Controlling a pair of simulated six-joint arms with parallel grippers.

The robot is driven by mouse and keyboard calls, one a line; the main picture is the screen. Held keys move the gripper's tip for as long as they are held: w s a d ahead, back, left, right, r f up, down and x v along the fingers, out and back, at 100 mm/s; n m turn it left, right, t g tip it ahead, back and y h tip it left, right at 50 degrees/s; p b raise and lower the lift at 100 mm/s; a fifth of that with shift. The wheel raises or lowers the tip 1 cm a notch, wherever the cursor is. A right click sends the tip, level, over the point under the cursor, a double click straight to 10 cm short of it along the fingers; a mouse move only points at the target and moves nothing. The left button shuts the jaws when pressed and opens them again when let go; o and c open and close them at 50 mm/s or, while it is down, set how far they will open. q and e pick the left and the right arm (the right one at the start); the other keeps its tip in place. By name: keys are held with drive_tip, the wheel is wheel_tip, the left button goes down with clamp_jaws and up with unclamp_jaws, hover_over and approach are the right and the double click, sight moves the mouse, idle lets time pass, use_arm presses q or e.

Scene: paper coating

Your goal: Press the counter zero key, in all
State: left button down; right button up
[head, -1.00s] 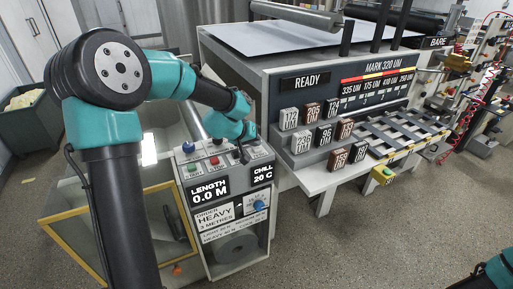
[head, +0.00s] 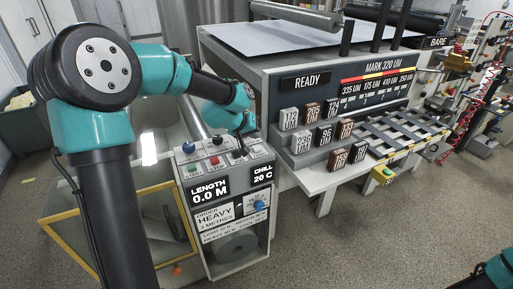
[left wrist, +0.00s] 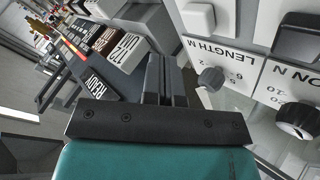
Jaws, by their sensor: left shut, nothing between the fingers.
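The control console (head: 222,235) stands in the middle of the head view, with a display reading LENGTH 0.0 M (head: 209,191). Small coloured keys, among them a red one (head: 214,161) and a green one (head: 192,168), sit on its upper panel. My left gripper (head: 241,152) is shut and empty, pointing down at the right part of that panel. I cannot tell whether its tips touch a key. In the left wrist view the shut fingers (left wrist: 167,65) show beside a white key (left wrist: 198,17) and a black key (left wrist: 297,38). Which one is the counter zero key is not readable. My right gripper is out of view.
Right of the console is a coating machine (head: 340,82) with a READY display and several labelled blocks (head: 315,135) on a stepped rack. A yellow-framed glass panel (head: 120,232) stands to the left.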

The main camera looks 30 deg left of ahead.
sight(255, 146)
use_arm(q)
drive_tip(key=shift+r, duration=1.55)
